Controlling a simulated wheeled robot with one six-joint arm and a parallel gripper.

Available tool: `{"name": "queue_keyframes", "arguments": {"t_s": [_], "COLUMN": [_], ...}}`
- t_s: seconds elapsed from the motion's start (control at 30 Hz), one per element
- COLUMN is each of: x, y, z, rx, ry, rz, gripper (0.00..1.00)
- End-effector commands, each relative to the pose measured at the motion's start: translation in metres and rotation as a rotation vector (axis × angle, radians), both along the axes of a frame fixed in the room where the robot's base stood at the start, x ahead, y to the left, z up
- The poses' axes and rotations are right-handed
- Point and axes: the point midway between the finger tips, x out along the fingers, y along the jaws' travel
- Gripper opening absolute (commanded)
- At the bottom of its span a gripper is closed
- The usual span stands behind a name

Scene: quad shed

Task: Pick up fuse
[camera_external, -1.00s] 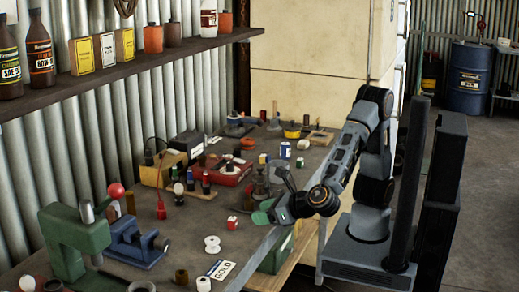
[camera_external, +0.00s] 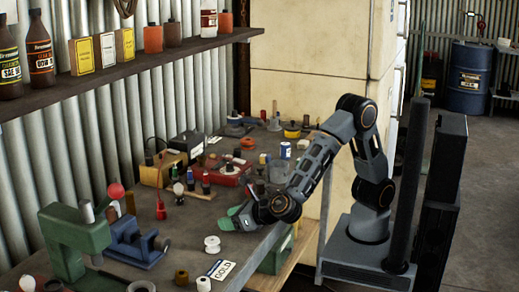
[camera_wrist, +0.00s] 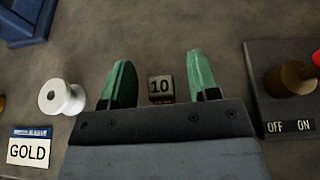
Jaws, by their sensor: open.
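My gripper (camera_wrist: 158,62) has two green fingers, spread apart and empty, in the wrist view.
Left of my gripper are a white spool (camera_wrist: 62,97) and a GOLD card (camera_wrist: 29,147). A blue vise (camera_external: 138,246) stands farther left. Bare bench lies beyond the fingers.

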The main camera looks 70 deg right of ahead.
Motion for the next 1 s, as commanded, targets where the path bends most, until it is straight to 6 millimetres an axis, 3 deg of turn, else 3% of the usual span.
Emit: {"name": "queue_keyframes", "arguments": {"t_s": [0.23,0.8,1.0], "x": [0.0012,0.0009,0.0009], "y": [0.0003,0.0003,0.0003], "z": [-0.0003,-0.0002,0.0002], "rx": [0.0,0.0,0.0], "ry": [0.0,0.0,-0.001], "rz": [0.001,0.001,0.001], "gripper": [0.55,0.03,0.03]}}
